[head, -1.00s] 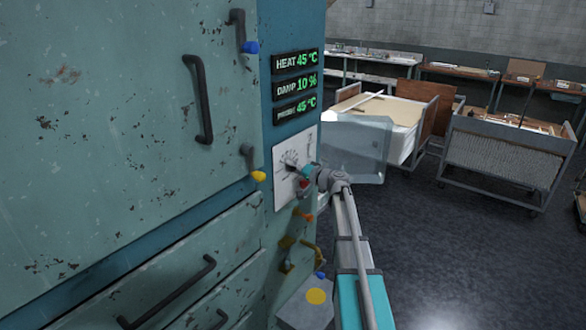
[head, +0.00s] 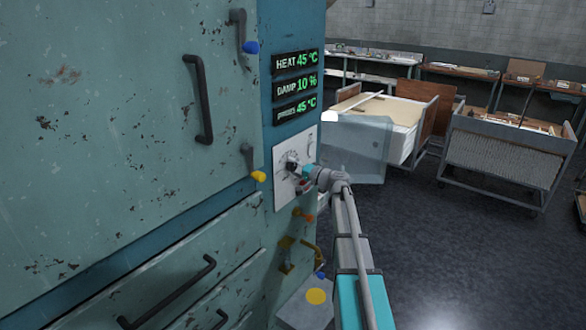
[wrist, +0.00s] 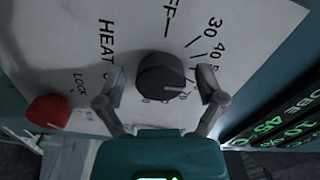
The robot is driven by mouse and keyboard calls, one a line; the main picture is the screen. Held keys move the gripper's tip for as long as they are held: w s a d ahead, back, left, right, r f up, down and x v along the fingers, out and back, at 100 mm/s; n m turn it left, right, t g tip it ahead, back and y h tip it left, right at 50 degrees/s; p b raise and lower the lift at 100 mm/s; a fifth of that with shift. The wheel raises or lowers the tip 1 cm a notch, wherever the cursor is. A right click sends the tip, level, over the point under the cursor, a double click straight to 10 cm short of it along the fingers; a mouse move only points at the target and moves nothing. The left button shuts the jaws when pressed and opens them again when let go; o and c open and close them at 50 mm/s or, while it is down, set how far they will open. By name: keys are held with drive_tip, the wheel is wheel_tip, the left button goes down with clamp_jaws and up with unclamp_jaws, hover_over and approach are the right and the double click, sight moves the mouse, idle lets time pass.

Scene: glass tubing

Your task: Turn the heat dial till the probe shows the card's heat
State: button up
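The black heat dial (wrist: 162,76) sits on a white plate marked HEAT, OFF, 30 and 40. In the head view the dial (head: 292,164) is partly behind my gripper (head: 306,172). In the wrist view my gripper (wrist: 160,92) is open, one finger on each side of the dial, with visible gaps. The heat readout (head: 296,62) shows 45 °C. The probe readout (head: 296,109) shows 45 °C. I cannot make out the card.
The damp readout (head: 296,86) shows 10 %. A red lock knob (wrist: 48,112) is left of the dial in the wrist view. A translucent panel (head: 355,150) stands just right of my wrist. Carts (head: 510,160) stand behind, with open floor before them.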

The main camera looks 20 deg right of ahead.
drive_tip(key=shift+s, duration=0.1)
idle(0.3)
drive_tip(key=v, duration=1.1)
drive_tip(key=shift+s+d, duration=0.25)
drive_tip(key=shift+s, duration=0.1)
drive_tip(key=s+a+f+n+g, duration=0.3)
drive_tip(key=a+f+g, duration=0.15)
drive_tip(key=a, duration=0.55)
drive_tip(key=s+a+f+n+g, duration=0.2)
drive_tip(key=s+a+f+g, duration=0.3)
drive_tip(key=a, duration=0.5)
drive_tip(key=s+a+f+n+g+h, duration=0.2)
drive_tip(key=s+a+f+g+h, duration=0.1)
drive_tip(key=s, duration=0.4)
drive_tip(key=s+a+f+n+g+h, duration=0.1)
drive_tip(key=s+a+f+g+h, duration=0.2)
drive_tip(key=s+f+h, duration=0.3)
drive_tip(key=shift+s+a+n, duration=0.4)
drive_tip(key=shift+s+a, duration=0.5)
drive_tip(key=shift+s, duration=0.25)
idle(1.7)
